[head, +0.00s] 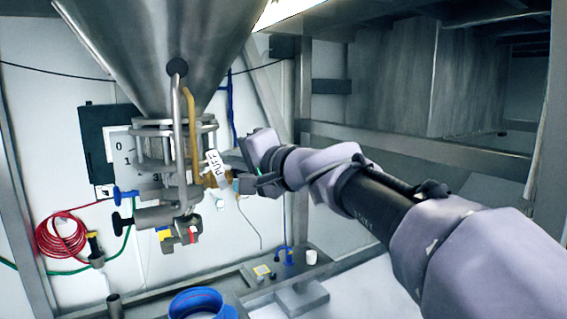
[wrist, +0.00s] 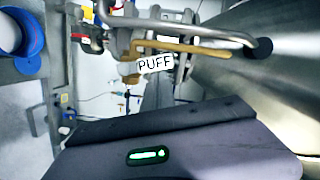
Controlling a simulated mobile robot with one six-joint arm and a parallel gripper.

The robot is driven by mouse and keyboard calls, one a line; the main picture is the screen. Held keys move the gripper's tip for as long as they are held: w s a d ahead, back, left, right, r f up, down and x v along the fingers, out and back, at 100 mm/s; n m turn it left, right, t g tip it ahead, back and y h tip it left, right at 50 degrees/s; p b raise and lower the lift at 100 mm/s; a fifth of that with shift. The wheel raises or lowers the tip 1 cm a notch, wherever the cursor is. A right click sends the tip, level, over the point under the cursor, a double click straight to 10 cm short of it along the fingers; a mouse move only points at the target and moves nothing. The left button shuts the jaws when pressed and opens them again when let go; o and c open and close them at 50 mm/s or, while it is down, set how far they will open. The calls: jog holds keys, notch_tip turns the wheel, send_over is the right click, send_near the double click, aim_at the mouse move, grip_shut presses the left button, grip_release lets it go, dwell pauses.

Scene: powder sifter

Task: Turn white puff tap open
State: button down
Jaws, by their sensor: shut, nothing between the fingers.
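The white puff tap handle (head: 216,167), marked PUFF, sits on a brass valve body below the steel hopper cone. In the head view it stands nearly upright with a slight tilt. In the wrist view the PUFF handle (wrist: 155,64) is near the upper middle. My gripper (head: 240,181) is just right of the handle, shut and empty. Its tips are close to the tap; I cannot tell whether they touch it. In the wrist view its body fills the bottom and hides much of the fingers.
The steel hopper (head: 160,45) hangs above, with a brass pipe (head: 191,120) beside the tap. A blue-handled valve (head: 127,194) and a red-and-yellow valve (head: 180,237) are lower left. A blue container (head: 197,303) stands below. A steel frame beam (head: 420,150) runs behind my arm.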

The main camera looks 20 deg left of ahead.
aim_at(213, 163)
jog(key=n, duration=0.1)
jog(key=s+a+n+h+b, duration=0.1)
jog(key=n, duration=0.1)
jog(key=shift+s+a, duration=0.1)
jog(key=shift+s, duration=0.2)
jog(key=n, duration=0.1)
jog(key=s+n+b, duration=0.1)
jog(key=a+n+h, duration=0.1)
jog(key=shift+s+a+f+t, duration=0.1)
jog(key=shift+s+f+t, duration=0.15)
jog(key=shift+t, duration=0.15)
jog(key=n, duration=0.1)
jog(key=s+a+f+n+b, duration=0.1)
jog(key=n, duration=0.1)
jog(key=f+n+t+h+b, duration=0.1)
jog(key=shift+s+a+n, duration=0.25)
jog(key=shift+s+n, duration=0.05)
jog(key=shift+s, duration=0.1)
jog(key=shift+s+f, duration=0.1)
jog(key=shift+f, duration=0.1)
